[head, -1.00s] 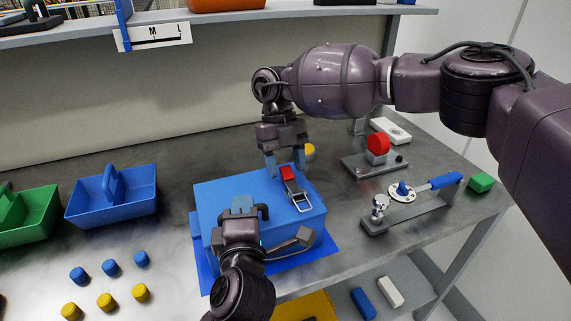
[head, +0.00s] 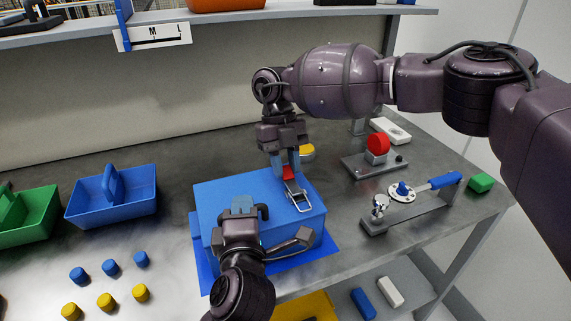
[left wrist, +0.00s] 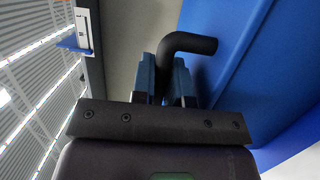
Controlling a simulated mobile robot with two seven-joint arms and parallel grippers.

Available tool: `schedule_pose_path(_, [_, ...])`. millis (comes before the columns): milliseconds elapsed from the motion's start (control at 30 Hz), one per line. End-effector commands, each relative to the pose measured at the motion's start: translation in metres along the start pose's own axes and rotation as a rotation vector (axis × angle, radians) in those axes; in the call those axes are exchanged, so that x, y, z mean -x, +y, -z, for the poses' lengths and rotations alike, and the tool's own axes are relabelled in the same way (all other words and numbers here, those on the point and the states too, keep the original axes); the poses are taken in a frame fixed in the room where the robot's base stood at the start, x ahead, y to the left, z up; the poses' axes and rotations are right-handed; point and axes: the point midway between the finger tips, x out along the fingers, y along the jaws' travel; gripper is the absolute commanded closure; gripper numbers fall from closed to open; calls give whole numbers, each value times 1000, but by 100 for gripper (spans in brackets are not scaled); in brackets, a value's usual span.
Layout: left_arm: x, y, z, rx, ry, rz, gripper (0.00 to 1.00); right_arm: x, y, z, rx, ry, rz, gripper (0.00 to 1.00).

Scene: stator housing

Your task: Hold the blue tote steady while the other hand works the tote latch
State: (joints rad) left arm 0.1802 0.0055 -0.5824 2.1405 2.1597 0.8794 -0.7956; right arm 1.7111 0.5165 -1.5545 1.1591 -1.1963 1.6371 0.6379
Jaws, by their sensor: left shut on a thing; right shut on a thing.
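The blue tote (head: 228,188) is a closed blue box on a blue mat (head: 203,272) at the bench's front edge. Its tote latch has a red tab (head: 288,173) and a metal wire loop (head: 300,200) on top. My right gripper (head: 285,168) comes from above and is shut on the red tab, its fingers partly covering it. My left gripper (head: 243,205) is shut on a black bar handle (head: 263,212) on the tote's near side. The left wrist view shows that handle (left wrist: 190,42) between the fingers (left wrist: 162,80).
An open blue tray (head: 135,205) and a green tray (head: 30,222) stand left, with several blue and yellow pegs before them. A toggle clamp fixture (head: 400,205) and a red-button stand (head: 375,158) stand right. A yellow button lies behind the tote.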

Motion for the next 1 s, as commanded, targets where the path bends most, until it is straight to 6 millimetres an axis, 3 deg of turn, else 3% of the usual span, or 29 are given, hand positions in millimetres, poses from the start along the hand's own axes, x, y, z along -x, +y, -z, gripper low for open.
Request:
schedule_pose_path(367, [0,-2,-1,6,-2,4,100,8,-1,12,3,-200,2,100])
schedule_pose_path(1000, [0,-1,-1,6,-2,3,100,18,0,51,5,-772,-3,100])
